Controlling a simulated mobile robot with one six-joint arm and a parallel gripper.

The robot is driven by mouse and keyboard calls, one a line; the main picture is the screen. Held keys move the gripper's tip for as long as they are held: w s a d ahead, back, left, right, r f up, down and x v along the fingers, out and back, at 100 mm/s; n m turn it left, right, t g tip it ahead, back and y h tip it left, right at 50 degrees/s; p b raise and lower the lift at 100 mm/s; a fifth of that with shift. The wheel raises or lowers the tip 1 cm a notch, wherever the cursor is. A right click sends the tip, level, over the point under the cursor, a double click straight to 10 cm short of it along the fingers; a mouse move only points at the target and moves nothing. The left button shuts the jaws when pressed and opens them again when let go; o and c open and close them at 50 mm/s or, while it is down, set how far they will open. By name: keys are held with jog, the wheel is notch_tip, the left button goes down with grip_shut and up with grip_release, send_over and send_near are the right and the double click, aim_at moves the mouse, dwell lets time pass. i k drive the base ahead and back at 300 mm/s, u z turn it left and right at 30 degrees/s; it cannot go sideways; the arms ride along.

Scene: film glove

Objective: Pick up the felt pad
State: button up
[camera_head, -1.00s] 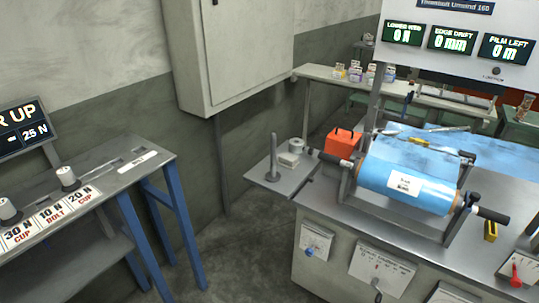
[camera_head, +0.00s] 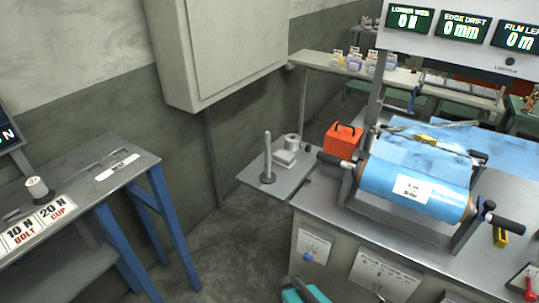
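I cannot tell for sure which thing is the felt pad. A small pale, flat block (camera_head: 285,158) that may be it lies on the grey side shelf (camera_head: 250,175), between an upright grey post (camera_head: 267,160) and a whitish roll (camera_head: 291,142). A teal and dark piece (camera_head: 304,291), apparently part of my arm, shows at the bottom edge, well below the shelf. No fingertips show, so my gripper's opening and contents are hidden.
An orange box (camera_head: 343,141) and a blue film roll (camera_head: 414,188) on a stand occupy the grey bench (camera_head: 325,204) at right. A blue-legged table (camera_head: 130,178) stands at left. A grey cabinet (camera_head: 230,50) hangs above. Floor (camera_head: 235,245) between is clear.

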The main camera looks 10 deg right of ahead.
aim_at(282, 158)
jog(key=u, duration=0.75)
jog(key=i, duration=0.8)
jog(key=u, duration=0.55)
